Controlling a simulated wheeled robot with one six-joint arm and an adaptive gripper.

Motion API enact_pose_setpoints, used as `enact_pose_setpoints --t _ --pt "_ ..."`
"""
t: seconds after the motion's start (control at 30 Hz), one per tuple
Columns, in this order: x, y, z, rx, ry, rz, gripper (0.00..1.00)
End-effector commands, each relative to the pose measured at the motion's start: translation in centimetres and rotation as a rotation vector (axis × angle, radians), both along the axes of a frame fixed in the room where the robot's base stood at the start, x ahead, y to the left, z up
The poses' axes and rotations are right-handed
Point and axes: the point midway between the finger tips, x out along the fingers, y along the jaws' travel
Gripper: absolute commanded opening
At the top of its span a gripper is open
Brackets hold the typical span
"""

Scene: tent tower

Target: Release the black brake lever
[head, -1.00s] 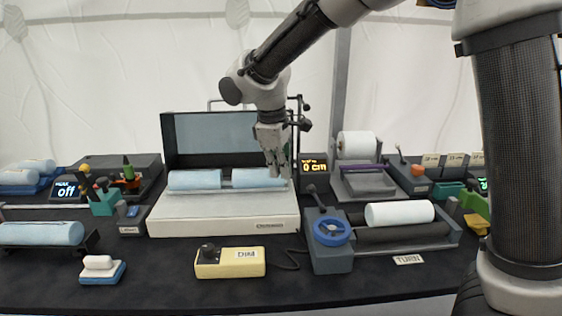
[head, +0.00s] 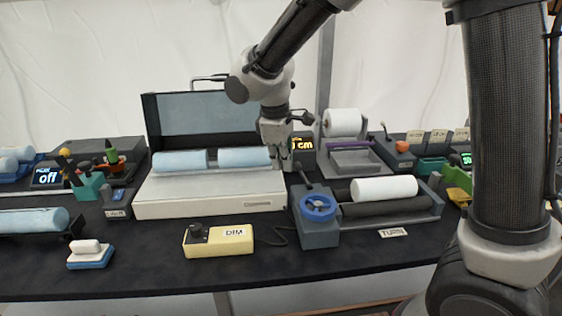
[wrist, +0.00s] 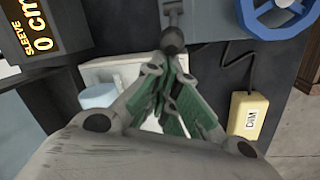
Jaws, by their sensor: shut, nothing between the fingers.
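The black brake lever (head: 303,178) stands on the left part of the grey roller unit (head: 318,228), behind its blue handwheel (head: 318,207). Its dark round knob (wrist: 173,38) shows in the wrist view, just beyond my fingers. My gripper (head: 283,163) points down, shut and empty, over the right end of the white machine and just left of the lever in the head view. In the wrist view my gripper (wrist: 165,95) shows its green pads close together. I cannot tell whether the fingers touch the knob.
A sleeve display (head: 302,144) stands behind my gripper. The open white machine (head: 210,205) is left of the lever. A yellow DIM box (head: 219,240) with a cable lies in front. A white roll (head: 384,189) lies right of the wheel.

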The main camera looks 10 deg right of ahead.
Motion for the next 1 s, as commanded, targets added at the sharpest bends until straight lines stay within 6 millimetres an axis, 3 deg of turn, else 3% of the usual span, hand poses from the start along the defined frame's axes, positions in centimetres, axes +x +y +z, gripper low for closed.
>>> enact_pose_setpoints --t 0.67,1.0 --pt "0.1 -1.2 1.0 0.138 -0.002 -0.003 0.0" --pt "0.2 -3.7 2.3 0.396 -0.003 -0.011 0.0"
